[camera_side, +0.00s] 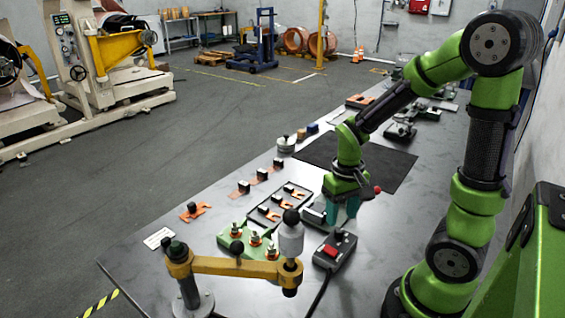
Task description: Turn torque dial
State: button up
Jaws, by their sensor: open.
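No dial is clearly marked as the torque dial. A dark control box (336,252) with a red rocker-like part and a small black knob (340,234) lies on the table, with a cable running off its front. A yellow jointed tool arm (235,266) carries a grey and white cylindrical driver (291,238) with a black ball on top. My gripper (343,212), with teal fingers, points down just behind the control box, beside a grey block-shaped device (315,216). It is open; the gap between the fingers is hard to make out, and I cannot tell if they touch anything.
A green fixture (232,240) with copper-coloured posts stands behind the yellow arm. A black tray (268,216) holds copper pieces. A red ball (377,189) shows close to my gripper's right. A black mat (385,172) lies behind. Bare table (140,268) shows at front left.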

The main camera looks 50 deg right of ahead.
aim_at(339, 230)
notch_tip(339, 230, down, 5)
jog(key=shift+r, duration=0.1)
dwell(0.3)
grip_shut()
